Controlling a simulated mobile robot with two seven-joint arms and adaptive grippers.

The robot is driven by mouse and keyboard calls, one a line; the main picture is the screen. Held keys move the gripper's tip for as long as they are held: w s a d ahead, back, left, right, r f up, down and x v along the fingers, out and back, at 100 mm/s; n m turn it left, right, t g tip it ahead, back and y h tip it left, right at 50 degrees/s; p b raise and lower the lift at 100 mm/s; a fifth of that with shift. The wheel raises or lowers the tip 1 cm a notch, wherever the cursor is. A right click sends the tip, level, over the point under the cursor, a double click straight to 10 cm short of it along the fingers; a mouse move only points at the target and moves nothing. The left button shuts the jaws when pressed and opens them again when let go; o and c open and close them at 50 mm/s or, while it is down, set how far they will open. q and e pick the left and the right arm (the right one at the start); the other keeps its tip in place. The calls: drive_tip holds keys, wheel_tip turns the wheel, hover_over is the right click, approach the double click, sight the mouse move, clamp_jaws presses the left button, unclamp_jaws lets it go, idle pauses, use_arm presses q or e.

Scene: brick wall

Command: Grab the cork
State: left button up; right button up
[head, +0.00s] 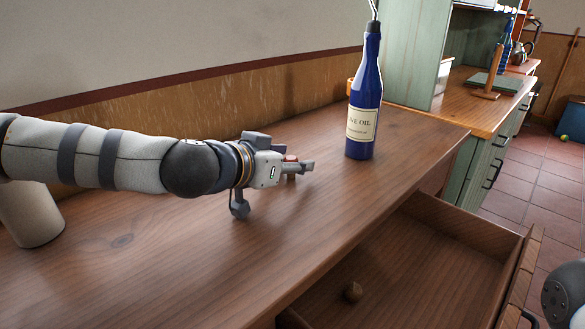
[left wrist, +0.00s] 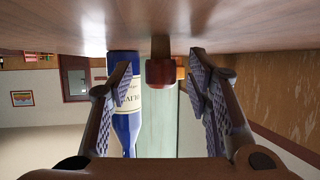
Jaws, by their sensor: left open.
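The cork, a small stopper with a reddish-brown wide head and a narrower brown stem, shows in the left wrist view (left wrist: 160,72). That view is upside down, and the cork seems to stand upright on the wooden table, between my open left fingers with gaps on both sides. In the head view my left gripper (head: 298,168) is low over the table, and only a small reddish bit of the cork shows among its fingers. In the left wrist view the left gripper's fingers (left wrist: 160,85) are spread. My right gripper is out of view.
A blue olive oil bottle (head: 363,100) stands beyond my left gripper, and it also shows in the left wrist view (left wrist: 125,125). The table (head: 150,270) is clear in front.

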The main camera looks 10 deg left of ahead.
use_arm(q)
drive_tip(key=shift+w+d+f, duration=0.1)
drive_tip(key=shift+w+f, duration=0.1)
drive_tip(key=shift+w, duration=0.2)
drive_tip(key=shift+r, duration=0.2)
drive_tip(key=c, duration=0.9)
drive_tip(key=shift+o, duration=0.2)
